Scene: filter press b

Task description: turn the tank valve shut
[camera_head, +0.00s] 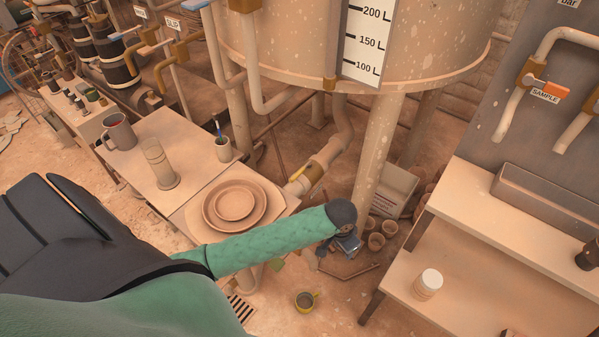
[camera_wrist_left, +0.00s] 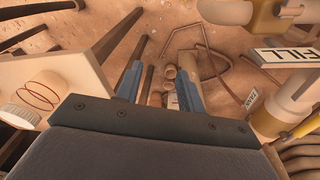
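The large beige tank (camera_head: 290,50) stands at the top centre of the head view. Under it runs a pipe fitting with a yellow handle (camera_head: 309,173), which seems to be the tank valve. In the left wrist view a pale pipe with a yellow handle (camera_wrist_left: 304,128) shows at the right edge, beside a small tag (camera_wrist_left: 250,99) too small to read surely. My left gripper (camera_head: 345,244) reaches under the tank's front, below and right of that fitting. In the wrist view its two fingers (camera_wrist_left: 160,88) are apart with nothing held. My right gripper is not in view.
A tank leg (camera_head: 378,150) rises behind my gripper. Pots (camera_head: 376,241) lie near it. A bench with a white-lidded jar (camera_head: 429,284) stands right.

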